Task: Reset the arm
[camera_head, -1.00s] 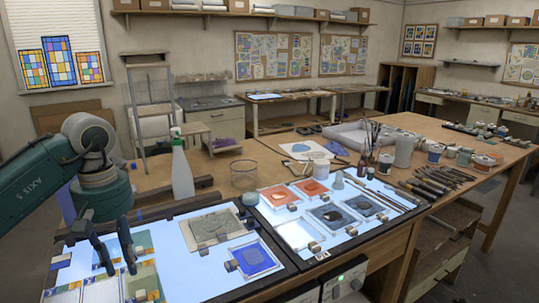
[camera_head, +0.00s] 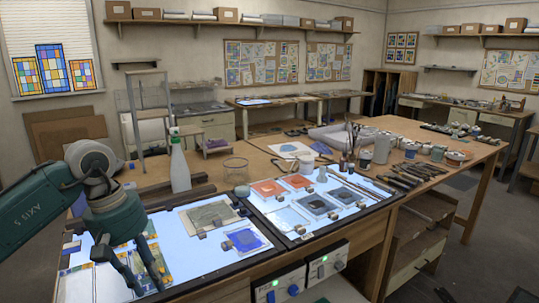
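My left gripper (camera_head: 147,287) points down over the left end of the lit light table, above the coloured glass panel (camera_head: 82,287). Its dark fingers stand apart, with no object seen between them. The fingers hide part of the panel. My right gripper is not in view.
A blue glass piece (camera_head: 246,240) and a grey sheet (camera_head: 208,215) lie on the light table. A spray bottle (camera_head: 179,165) and a clear jar (camera_head: 236,170) stand behind. Brushes and jars crowd the right.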

